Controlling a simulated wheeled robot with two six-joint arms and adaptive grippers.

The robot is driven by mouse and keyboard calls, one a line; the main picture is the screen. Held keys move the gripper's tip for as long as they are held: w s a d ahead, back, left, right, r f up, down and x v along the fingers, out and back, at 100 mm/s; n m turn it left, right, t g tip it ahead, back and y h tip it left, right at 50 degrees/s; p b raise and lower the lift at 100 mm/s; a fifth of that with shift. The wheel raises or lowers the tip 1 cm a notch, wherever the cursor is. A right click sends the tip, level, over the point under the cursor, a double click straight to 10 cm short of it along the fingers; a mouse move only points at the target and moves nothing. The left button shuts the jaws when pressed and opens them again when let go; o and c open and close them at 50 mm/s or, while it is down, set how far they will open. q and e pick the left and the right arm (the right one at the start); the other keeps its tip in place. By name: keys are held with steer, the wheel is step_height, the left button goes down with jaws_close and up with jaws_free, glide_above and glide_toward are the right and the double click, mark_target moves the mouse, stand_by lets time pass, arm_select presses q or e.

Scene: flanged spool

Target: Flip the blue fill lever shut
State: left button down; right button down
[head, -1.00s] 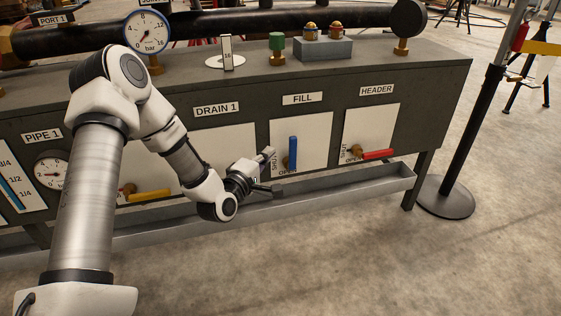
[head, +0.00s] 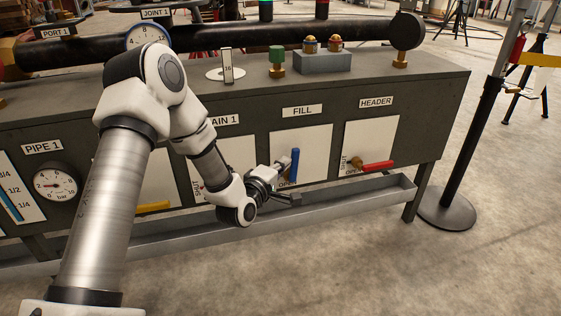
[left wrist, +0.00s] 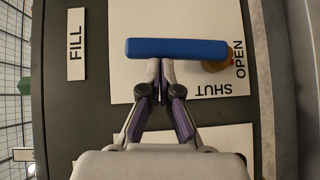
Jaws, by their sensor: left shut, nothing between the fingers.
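The blue fill lever (head: 295,165) stands upright on the white panel under the FILL label. My left gripper (head: 288,162) is just left of the lever in the head view. In the left wrist view its fingertips (left wrist: 160,64) are together and empty, right at the lever's side. They look to be touching it or nearly so. My right gripper is not in view.
A red lever (head: 376,165) lies sideways on the HEADER panel to the right. A yellow lever (head: 153,207) is to the left. A grey trough (head: 345,202) runs along the bench front below the panels. A black post (head: 470,140) stands right of the bench.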

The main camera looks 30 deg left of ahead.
arm_select(q)
steer(key=w+d+f+m+g+y+p, duration=0.3)
steer(key=w+d+m+g+p, duration=0.3)
steer(key=p, duration=1.3)
steer(key=shift+w+d+f+m+g, duration=0.3)
steer(key=shift+w+d+f+g, duration=0.3)
steer(key=shift+w+g, duration=0.65)
steer(key=shift+s+f, duration=0.1)
steer(key=shift+s, duration=0.15)
